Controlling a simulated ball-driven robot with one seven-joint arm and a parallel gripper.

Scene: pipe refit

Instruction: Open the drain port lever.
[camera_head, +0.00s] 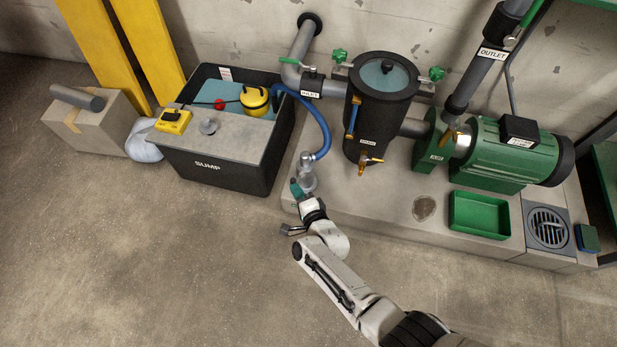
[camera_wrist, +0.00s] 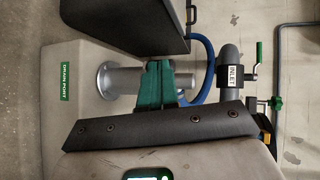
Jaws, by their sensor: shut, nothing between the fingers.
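The drain port is a grey metal fitting (camera_head: 307,180) at the left front end of the concrete plinth, at the end of the blue hose (camera_head: 322,125). In the wrist view its round flange and pipe (camera_wrist: 118,80) stand beside a green DRAIN PORT label (camera_wrist: 65,82). My gripper (camera_head: 295,188) is at the near side of this fitting. Its teal fingers (camera_wrist: 155,85) are shut and empty, and they cover part of the pipe in the wrist view. I cannot make out the drain port lever; the fingers may hide it. I cannot tell whether they touch the fitting.
The black sump tank (camera_head: 222,172) stands close on the left. The dark strainer vessel (camera_head: 370,125) with a brass tap and the green pump (camera_head: 505,155) stand on the plinth to the right. A green tray (camera_head: 480,214) lies in front.

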